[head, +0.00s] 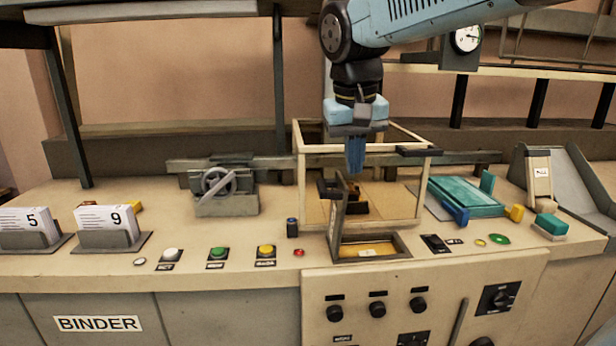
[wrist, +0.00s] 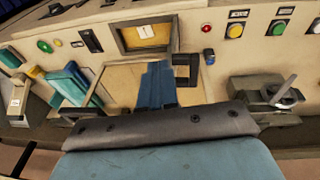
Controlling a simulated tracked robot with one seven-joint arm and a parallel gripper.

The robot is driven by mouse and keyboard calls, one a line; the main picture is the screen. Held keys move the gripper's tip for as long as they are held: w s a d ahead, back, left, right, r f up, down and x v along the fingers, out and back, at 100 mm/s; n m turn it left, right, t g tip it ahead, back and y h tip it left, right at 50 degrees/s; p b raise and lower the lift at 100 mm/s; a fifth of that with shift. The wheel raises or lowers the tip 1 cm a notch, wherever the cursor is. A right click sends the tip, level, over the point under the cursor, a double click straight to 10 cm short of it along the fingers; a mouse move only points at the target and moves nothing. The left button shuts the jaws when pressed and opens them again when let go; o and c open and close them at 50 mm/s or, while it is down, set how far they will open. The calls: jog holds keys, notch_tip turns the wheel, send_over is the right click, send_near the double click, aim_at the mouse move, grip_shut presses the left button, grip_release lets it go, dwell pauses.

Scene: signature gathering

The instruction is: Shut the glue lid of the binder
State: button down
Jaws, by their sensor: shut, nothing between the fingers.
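The glue tray (head: 370,251) is a shallow dark-framed box with an amber inside and a small white label, set in the binder's front counter. It also shows at the top of the wrist view (wrist: 126,41). The glue lid (head: 337,218) looks like a narrow framed panel standing up, slightly tilted, at the tray's left side in the head view, so the tray is uncovered. My gripper (head: 356,168) points down with its blue fingers together and empty, above and behind the lid, over the open frame box. The fingers also show in the wrist view (wrist: 160,82).
A pale open frame box (head: 424,190) surrounds the space below my gripper, with a dark block inside. A clamp with a handwheel (head: 217,182) is left, a teal press (head: 465,197) right. Buttons, including a yellow one (head: 265,252), line the front edge.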

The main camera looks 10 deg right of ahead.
jog(key=w+a+r+g+h, duration=0.1)
jog(key=w+a+r, duration=0.1)
jog(key=w+a, duration=0.35)
jog(key=w+a+r+g+h, duration=0.1)
jog(key=w+a+r+h, duration=0.1)
jog(key=a, duration=0.7)
jog(key=d+f, duration=0.7)
jog(key=f, duration=0.3)
jog(key=shift+w+d, duration=0.1)
jog(key=shift+d, duration=0.1)
jog(key=shift+a, duration=0.1)
